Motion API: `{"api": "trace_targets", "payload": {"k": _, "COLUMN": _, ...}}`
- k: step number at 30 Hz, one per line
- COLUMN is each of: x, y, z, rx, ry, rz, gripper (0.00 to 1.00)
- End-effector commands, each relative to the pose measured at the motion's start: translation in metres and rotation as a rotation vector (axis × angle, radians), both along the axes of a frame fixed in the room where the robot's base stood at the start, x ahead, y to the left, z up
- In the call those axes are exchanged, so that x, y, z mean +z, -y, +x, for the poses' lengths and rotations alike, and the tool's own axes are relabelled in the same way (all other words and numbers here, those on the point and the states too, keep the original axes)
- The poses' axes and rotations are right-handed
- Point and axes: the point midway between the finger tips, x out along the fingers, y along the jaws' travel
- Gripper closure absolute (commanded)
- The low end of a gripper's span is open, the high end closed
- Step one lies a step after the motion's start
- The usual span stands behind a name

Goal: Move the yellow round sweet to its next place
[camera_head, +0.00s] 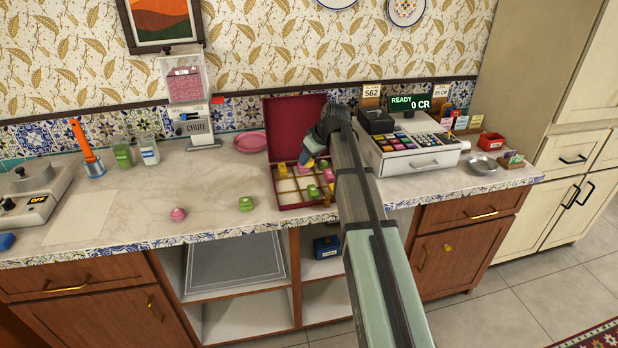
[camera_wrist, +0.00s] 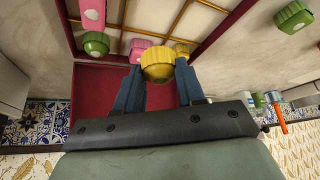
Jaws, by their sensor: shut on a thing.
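A yellow round sweet (camera_wrist: 158,65) with a ridged edge is between the blue fingers of my gripper (camera_wrist: 160,72) in the wrist view. My gripper is shut on it. In the head view my gripper (camera_head: 311,150) is over the open red sweet box (camera_head: 308,206), and the held sweet (camera_head: 304,158) shows at its fingertips. The box has gold dividers. Another yellow sweet (camera_head: 282,170) sits in a left compartment. Pink (camera_head: 328,175) and green (camera_head: 313,191) sweets are in compartments to the right. My arm hides the box's right part.
The red lid (camera_head: 292,118) stands open behind the box. A pink sweet (camera_head: 178,214) and a green sweet (camera_head: 246,204) lie on the counter to the left. A cash register (camera_head: 412,150) stands right of the box. A pink dish (camera_head: 250,141) is behind left. The front-left counter is mostly clear.

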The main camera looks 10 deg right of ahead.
Motion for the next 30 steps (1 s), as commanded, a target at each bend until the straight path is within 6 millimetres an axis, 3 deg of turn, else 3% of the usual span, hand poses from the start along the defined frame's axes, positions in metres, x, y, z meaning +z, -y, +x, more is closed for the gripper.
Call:
{"api": "trace_targets", "payload": {"k": 4, "x": -0.026, "y": 0.0, "z": -0.001, "rx": -0.001, "ry": -0.002, "rz": 0.001, "gripper": 0.9}}
{"api": "trace_targets", "payload": {"k": 19, "x": -0.071, "y": 0.0, "z": 0.0, "rx": -0.002, "ry": -0.001, "rz": 0.001, "gripper": 0.9}}
{"api": "trace_targets", "payload": {"k": 30, "x": -0.076, "y": 0.0, "z": 0.0, "rx": -0.001, "ry": 0.001, "rz": 0.0, "gripper": 0.9}}
